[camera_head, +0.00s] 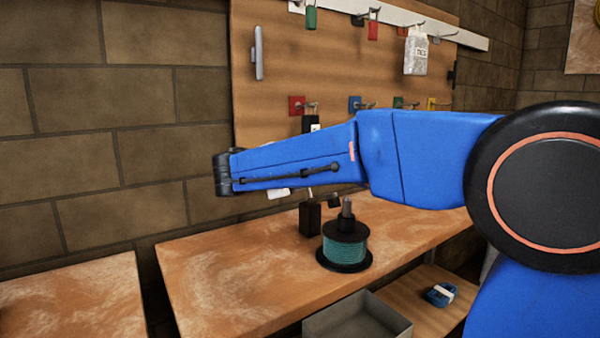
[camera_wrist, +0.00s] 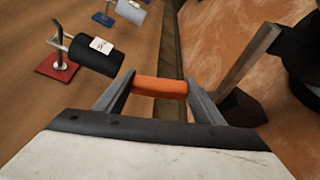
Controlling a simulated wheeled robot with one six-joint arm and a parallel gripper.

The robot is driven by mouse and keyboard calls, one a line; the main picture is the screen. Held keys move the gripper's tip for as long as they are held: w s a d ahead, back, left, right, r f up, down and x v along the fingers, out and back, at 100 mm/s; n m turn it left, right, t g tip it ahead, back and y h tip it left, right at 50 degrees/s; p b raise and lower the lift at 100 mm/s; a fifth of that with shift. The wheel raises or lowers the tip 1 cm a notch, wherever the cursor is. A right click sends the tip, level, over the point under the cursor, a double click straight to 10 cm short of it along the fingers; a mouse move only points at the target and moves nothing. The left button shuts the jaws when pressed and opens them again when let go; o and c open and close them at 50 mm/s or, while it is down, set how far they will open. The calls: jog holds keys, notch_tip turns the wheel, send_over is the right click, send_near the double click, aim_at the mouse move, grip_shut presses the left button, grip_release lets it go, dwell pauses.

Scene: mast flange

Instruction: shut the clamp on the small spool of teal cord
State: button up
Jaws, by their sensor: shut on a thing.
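The small spool of teal cord (camera_head: 345,252) stands upright on the bench, with dark flanges and a grey post rising from its top. A black part at the upper right of the wrist view (camera_wrist: 302,45) may be its flange. A dark block (camera_head: 310,219) stands just left of the spool. In the wrist view a grey bar (camera_wrist: 245,70) slants beside a dark block (camera_wrist: 240,107), possibly the clamp. My gripper (camera_wrist: 160,92) is shut on an orange cylinder (camera_wrist: 160,87). I cannot tell whether this joins the clamp. My arm mostly hides the gripper in the head view.
A grey open bin (camera_head: 358,318) and a blue roll (camera_head: 440,294) are lower in front. A board (camera_head: 280,60) behind carries coloured hooks, including a red plate (camera_wrist: 56,66) with a black tagged cylinder (camera_wrist: 92,55).

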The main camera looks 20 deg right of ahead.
jog(key=shift+s+d+r+m+t, duration=0.15)
jog(key=shift+s+m+t, duration=0.05)
jog(key=shift+s+m, duration=0.3)
jog(key=shift+s+d+r+m+t, duration=0.1)
jog(key=shift+s+d+m+t, duration=0.1)
jog(key=shift+s+m, duration=0.3)
jog(key=shift+s+d+m+t+h, duration=0.2)
jog(key=shift+s+m+t+h, duration=0.1)
jog(key=shift+s+m+h, duration=0.55)
jog(key=shift+m+y, duration=0.25)
jog(key=o, duration=1.5)
jog(key=v, duration=1.7)
jog(key=shift+s+a, duration=0.1)
jog(key=shift+s, duration=0.05)
